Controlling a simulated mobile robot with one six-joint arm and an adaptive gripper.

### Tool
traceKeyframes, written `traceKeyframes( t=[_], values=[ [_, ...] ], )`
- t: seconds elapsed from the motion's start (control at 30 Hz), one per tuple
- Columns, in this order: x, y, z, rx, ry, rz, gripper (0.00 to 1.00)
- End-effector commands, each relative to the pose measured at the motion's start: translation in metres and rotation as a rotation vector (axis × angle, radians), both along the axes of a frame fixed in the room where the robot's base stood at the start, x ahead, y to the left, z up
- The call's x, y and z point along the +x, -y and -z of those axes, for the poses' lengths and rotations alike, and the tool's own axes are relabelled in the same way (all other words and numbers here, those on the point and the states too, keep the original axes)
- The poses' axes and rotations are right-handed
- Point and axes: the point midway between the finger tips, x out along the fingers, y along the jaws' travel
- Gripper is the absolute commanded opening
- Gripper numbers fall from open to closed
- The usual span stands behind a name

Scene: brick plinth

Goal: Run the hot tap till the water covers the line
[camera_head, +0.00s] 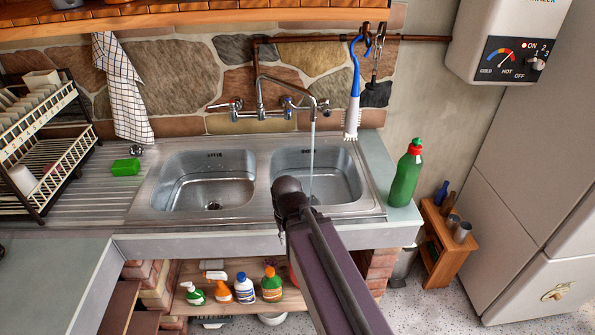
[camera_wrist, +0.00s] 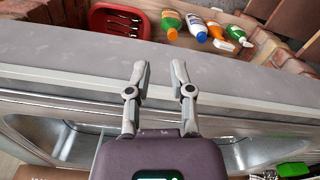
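The metal double sink has a left basin (camera_head: 190,195) and a right basin (camera_head: 338,190). The wall tap's spout (camera_head: 290,82) hangs over the right basin, and a thin stream of water (camera_head: 312,150) falls from it. A left tap handle (camera_head: 228,104) with a reddish mark and a right handle (camera_head: 323,106) flank it. A dark line runs around the left basin's wall. My arm covers the front of the right basin, and its water level cannot be told. My gripper (camera_wrist: 161,76) is open and empty above the sink's front edge; it is hidden in the head view.
A green bottle (camera_head: 406,175) stands right of the sink. A blue brush (camera_head: 353,100) hangs at the wall. A green sponge (camera_head: 125,167) and dish rack (camera_head: 40,140) are at left. A water heater (camera_head: 510,40) is upper right. Several bottles and a red tub (camera_wrist: 118,20) sit below.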

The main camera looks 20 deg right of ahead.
Motion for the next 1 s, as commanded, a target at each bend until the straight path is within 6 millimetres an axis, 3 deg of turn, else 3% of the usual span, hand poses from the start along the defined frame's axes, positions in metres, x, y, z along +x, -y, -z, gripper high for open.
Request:
traceKeyframes(
  t=[0.27,0.8,1.0],
  values=[
    [0.0,0.0,-0.025,0.0,0.0,0.0,0.0],
    [0.0,0.001,-0.127,0.0,0.0,0.001,0.0],
    [0.0,0.001,-0.15,0.0,0.0,0.001,0.0]
  ],
)
